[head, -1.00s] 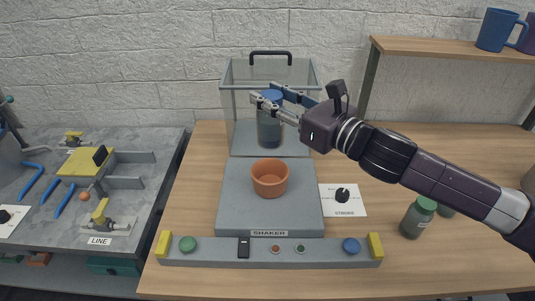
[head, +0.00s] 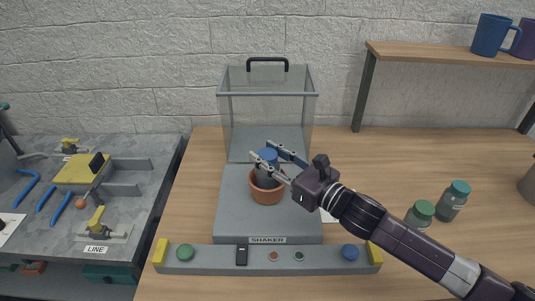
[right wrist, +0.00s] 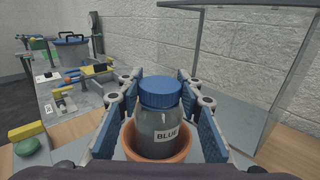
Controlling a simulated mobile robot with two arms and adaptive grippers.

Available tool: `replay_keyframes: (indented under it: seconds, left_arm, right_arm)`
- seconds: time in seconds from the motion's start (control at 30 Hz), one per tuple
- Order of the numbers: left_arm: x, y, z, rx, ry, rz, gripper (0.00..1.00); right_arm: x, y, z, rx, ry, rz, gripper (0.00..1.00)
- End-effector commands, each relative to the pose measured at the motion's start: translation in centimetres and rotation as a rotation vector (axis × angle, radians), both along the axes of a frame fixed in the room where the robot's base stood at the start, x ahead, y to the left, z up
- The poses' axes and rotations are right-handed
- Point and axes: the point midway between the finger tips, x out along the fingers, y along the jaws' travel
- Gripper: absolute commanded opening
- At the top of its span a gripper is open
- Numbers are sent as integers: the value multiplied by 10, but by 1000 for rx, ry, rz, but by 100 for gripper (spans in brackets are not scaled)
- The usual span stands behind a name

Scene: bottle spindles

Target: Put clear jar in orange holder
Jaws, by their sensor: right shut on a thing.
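The holder's rim shows around the jar in the right wrist view (right wrist: 127,142). My right gripper (head: 268,160) is at the jar's upper part, with one finger pad on each side, shut on it. Whether the jar's base touches the holder's bottom is hidden. My left gripper is not in view.
A clear guard box (head: 267,95) with a black handle stands behind the holder. A control bar (head: 215,258) with buttons runs along the front. A shelf (head: 440,52) holds mugs. A grey bench is at left.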

Motion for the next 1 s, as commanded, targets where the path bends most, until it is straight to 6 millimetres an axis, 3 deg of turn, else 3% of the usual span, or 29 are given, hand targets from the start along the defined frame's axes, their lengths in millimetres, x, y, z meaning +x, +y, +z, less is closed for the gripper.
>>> replay_keyframes:
  seconds: [0.3,0.33,0.47,0.83,1.0]
  left_arm:
    - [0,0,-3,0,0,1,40]
    - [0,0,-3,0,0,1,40]
    - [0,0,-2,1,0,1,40]
    - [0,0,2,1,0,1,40]
    - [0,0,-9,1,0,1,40]
  right_arm:
    - [0,0,-2,1,-3,2,0]
    - [0,0,-3,-1,-1,1,36]
    - [0,0,-2,0,0,1,50]
    - [0,0,3,0,0,0,51]
    - [-18,-19,-3,-4,0,0,51]
